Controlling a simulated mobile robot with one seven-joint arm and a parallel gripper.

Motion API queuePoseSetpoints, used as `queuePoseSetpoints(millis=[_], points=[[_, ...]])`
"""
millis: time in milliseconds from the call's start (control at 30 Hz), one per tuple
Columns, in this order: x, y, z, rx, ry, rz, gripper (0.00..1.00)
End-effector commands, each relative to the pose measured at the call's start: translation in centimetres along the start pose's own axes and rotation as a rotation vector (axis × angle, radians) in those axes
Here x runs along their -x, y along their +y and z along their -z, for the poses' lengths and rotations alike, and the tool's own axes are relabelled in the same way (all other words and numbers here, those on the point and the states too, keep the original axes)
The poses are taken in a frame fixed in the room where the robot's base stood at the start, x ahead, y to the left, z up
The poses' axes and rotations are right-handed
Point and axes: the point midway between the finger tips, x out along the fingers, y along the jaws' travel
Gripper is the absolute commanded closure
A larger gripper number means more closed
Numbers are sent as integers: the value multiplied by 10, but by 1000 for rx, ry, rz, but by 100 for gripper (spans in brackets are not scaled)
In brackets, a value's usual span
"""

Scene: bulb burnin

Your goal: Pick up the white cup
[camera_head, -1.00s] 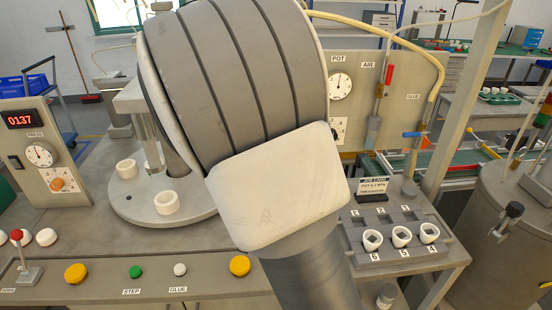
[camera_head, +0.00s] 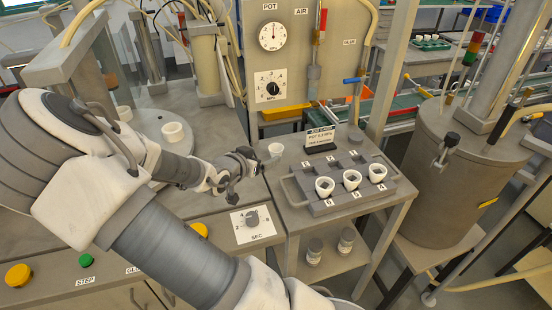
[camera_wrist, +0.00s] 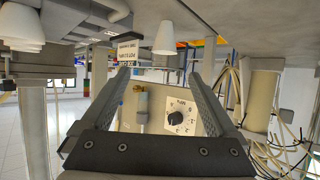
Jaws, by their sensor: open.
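A white cup (camera_head: 276,149) stands alone on the grey side table, just left of the job card in the head view. My gripper (camera_head: 250,163) is open, close to this cup on its left and near side. In the wrist view, which is upside down, my two open fingers (camera_wrist: 159,74) point towards the table area with nothing between them. The cup (camera_wrist: 168,40) shows beyond and above the fingertips in that picture, apart from them. More white cups sit in the numbered tray: a left one (camera_head: 325,186), a middle one (camera_head: 351,179) and a right one (camera_head: 377,172).
The grey tray (camera_head: 290,190) with handles is right of my gripper. The job card (camera_head: 320,139) stands behind it. A dial panel (camera_head: 252,225) is in front. Another white cup (camera_head: 173,132) sits on the round plate. Two jars stand on the shelf below. A large drum (camera_head: 455,170) is right.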

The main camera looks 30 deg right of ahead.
Motion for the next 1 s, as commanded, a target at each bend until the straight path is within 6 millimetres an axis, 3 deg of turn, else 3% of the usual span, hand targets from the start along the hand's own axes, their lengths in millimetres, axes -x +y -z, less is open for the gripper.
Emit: queuePoseSetpoints(millis=[33, 233, 533, 800, 1000], points=[[-13, 1, -3, -1, 0, -3, 6], [-43, 0, -2, -2, 0, -2, 6], [-63, -2, -1, 0, -1, 0, 6], [-101, -8, -4, -1, -2, -1, 6], [-108, -8, -3, 0, -2, 0, 6]])
